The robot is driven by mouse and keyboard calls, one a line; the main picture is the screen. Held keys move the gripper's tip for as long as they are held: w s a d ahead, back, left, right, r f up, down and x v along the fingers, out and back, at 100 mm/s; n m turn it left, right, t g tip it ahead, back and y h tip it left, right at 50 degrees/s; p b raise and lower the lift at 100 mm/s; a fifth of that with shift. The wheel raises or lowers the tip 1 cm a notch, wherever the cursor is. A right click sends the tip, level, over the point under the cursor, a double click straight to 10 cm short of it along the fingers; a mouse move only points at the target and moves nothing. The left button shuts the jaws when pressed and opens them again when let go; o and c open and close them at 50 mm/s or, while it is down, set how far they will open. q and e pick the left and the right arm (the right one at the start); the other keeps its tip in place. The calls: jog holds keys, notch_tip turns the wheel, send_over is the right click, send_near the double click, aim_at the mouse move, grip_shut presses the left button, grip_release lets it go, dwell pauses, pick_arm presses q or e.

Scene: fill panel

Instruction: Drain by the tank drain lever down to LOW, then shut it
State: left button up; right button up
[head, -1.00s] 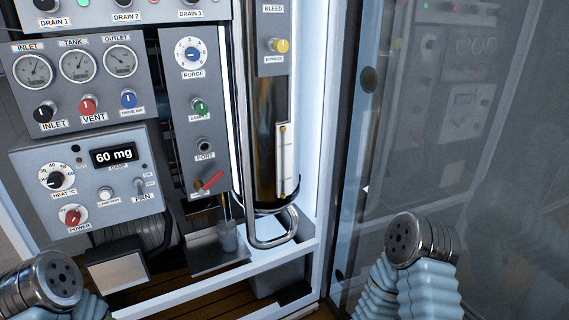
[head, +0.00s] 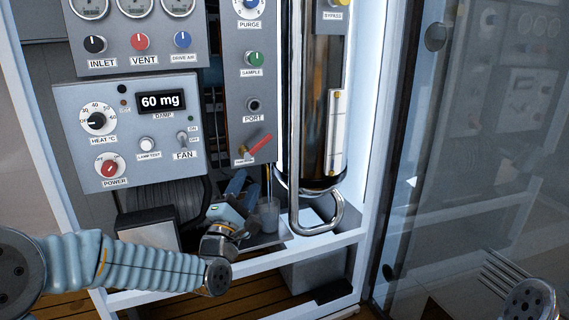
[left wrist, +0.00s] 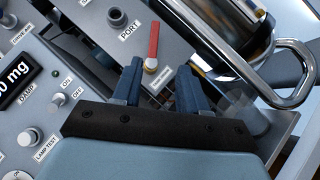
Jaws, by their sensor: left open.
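The red lever (head: 260,146) sits low on the narrow grey panel, below the PORT fitting, and tilts up to the right. Its small label is too blurred to read. In the left wrist view the lever (left wrist: 153,42) stands just beyond my fingertips. My left gripper (head: 243,188) is open and empty, below the lever and apart from it. Its two blue fingers (left wrist: 160,78) show in the left wrist view. The dark tank (head: 305,70) carries a pale sight gauge (head: 334,125); its level and any LOW mark are unreadable. My right gripper is out of view.
A clear cup (head: 268,215) stands on a tray under the lever, partly behind my left gripper. A bent metal pipe (head: 320,228) juts out to its right. The DAMP box (head: 140,130) is at left. A glass door (head: 480,140) stands at right.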

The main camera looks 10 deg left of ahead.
aim_at(263, 143)
pick_arm(q)
jog(key=x, duration=0.9)
jog(key=r+p+x, duration=0.1)
jog(key=x, duration=0.4)
jog(key=shift+s, duration=0.25)
grip_shut()
